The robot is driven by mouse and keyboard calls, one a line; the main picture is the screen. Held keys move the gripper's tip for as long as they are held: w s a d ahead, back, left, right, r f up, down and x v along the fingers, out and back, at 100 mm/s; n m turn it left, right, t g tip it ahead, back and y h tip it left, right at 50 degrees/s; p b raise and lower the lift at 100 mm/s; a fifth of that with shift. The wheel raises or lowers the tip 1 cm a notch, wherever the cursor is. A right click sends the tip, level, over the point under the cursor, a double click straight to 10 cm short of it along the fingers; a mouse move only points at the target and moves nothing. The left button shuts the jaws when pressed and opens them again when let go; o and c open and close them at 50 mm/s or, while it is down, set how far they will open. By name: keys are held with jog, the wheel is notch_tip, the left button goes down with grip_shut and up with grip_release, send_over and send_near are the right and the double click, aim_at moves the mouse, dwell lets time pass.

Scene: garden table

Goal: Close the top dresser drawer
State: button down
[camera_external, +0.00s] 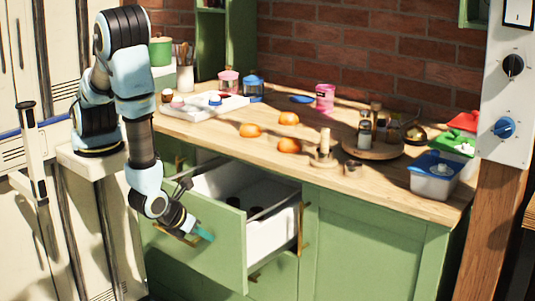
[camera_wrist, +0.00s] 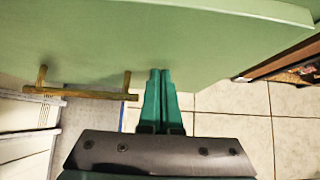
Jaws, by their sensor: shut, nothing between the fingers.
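The top drawer of the green dresser is pulled out; its green front (camera_external: 220,240) and white inside (camera_external: 235,187) show in the external view. A few dark round things lie inside it. My gripper (camera_external: 206,236) is shut and empty, at the outer face of the drawer front. In the wrist view the green fingertips (camera_wrist: 160,75) are together, at or very near the green drawer front (camera_wrist: 150,40); I cannot tell if they touch. The brass handle (camera_wrist: 80,93) is just left of the fingers, not held.
The wooden countertop (camera_external: 225,130) above holds several oranges, a white tray (camera_external: 205,107), a round board with jars (camera_external: 372,150) and lidded containers (camera_external: 434,175). Pale lockers (camera_external: 60,220) stand at the left. Tiled floor (camera_wrist: 235,125) shows below the drawer.

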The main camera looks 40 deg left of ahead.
jog(key=w+b, duration=0.9)
jog(key=w, duration=1.4)
jog(key=shift+w, duration=0.4)
jog(key=shift+w+r, duration=0.15)
jog(key=shift+w, duration=0.05)
